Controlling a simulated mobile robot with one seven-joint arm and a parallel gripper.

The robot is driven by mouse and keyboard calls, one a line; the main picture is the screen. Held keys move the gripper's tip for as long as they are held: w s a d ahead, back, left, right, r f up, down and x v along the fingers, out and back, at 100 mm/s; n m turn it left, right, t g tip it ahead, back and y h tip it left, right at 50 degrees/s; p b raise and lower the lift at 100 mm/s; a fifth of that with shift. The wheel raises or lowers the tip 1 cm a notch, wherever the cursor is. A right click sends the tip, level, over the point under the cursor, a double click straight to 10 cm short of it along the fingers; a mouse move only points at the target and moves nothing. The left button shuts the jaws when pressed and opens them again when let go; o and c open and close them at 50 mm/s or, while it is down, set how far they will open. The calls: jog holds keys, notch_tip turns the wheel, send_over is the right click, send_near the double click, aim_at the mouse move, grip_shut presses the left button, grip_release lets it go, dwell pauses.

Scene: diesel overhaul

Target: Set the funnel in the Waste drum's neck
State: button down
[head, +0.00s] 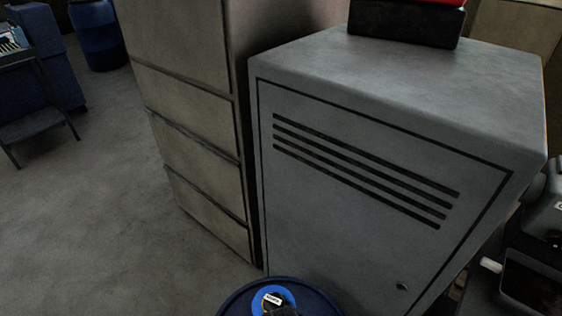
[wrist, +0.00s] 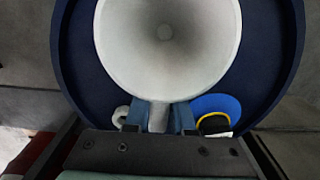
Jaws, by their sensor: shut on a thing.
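In the wrist view a pale grey-white funnel (wrist: 190,50) is seen from above, its wide mouth toward the camera and its dark outlet near the middle. My gripper (wrist: 158,117) is shut on a narrow tab at the funnel's near rim. The funnel is over the dark blue top of a drum (wrist: 80,70), whose raised rim curves around it. The drum top also shows at the bottom edge of the head view (head: 235,302). The funnel hides what lies under it, so I cannot tell whether its spout is in a neck. The funnel is not visible in the head view.
A bright blue disc (wrist: 222,104) with a black and yellow part and a white label lies on the drum top, beside the funnel. A small white rounded thing (wrist: 122,115) is left of my fingers. A grey vented cabinet (head: 350,220) and drawers (head: 195,130) stand behind the drum.

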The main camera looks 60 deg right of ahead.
jog(key=shift+f+b, duration=0.65)
jog(key=shift+f, duration=0.35)
dwell(0.3)
dwell(0.4)
jog(key=c, duration=0.7)
grip_release()
jog(key=shift+r, duration=0.1)
notch_tip(320, 180, up, 13)
jog(key=p, duration=0.2)
jog(key=shift+p, duration=0.3)
